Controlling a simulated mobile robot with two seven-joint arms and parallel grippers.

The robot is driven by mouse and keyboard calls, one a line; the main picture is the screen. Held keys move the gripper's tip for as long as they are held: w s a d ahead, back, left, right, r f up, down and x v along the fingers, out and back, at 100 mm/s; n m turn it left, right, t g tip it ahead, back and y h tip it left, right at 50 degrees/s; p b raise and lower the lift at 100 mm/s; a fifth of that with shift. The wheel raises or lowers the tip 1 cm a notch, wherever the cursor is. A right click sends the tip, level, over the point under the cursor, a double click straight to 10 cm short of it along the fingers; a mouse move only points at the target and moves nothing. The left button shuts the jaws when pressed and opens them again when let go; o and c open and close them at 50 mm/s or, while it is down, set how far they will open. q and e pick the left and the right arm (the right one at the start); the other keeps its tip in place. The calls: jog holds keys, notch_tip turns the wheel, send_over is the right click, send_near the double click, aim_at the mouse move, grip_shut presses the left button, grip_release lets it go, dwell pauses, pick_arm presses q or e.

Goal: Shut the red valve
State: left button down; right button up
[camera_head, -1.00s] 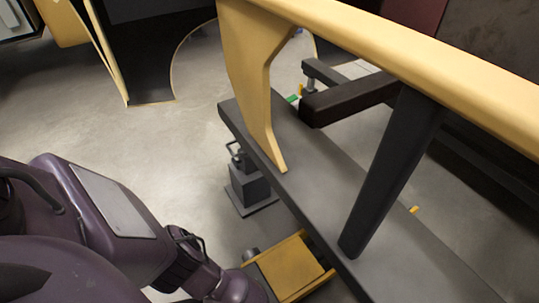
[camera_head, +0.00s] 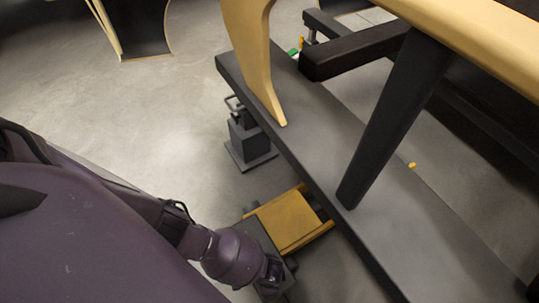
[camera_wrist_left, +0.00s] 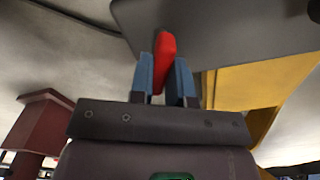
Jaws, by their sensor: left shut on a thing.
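The red valve (camera_wrist_left: 165,62) shows in the left wrist view as a bright red handle, upright against a dark grey panel (camera_wrist_left: 225,28). My left gripper (camera_wrist_left: 166,75) has its two blue fingers on either side of it, shut on its lower part. The upper end of the handle sticks out past the fingertips. In the head view my left arm reaches in from the left and ends beside a dark box by a yellow panel (camera_head: 290,220). The valve and my fingertips are hidden there. My right gripper is in no view.
A long grey beam (camera_head: 310,150) with a yellow upright (camera_head: 252,50) and a slanted dark post (camera_head: 395,115) runs close right of my left arm. A dark grey jack-like stand (camera_head: 247,138) is on the floor beside it. Open floor lies at the upper left.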

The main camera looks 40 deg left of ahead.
pick_arm(q)
jog(key=m, duration=0.2)
jog(key=shift+s+a+f+m, duration=0.1)
jog(key=shift+m, duration=0.3)
jog(key=m, duration=0.3)
jog(key=shift+m+b, duration=0.3)
jog(key=m, duration=0.3)
jog(key=shift+m+b, duration=0.3)
jog(key=shift+m, duration=1.4)
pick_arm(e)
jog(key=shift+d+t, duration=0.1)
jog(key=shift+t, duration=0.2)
pick_arm(q)
jog(key=c, duration=1.1)
grip_release()
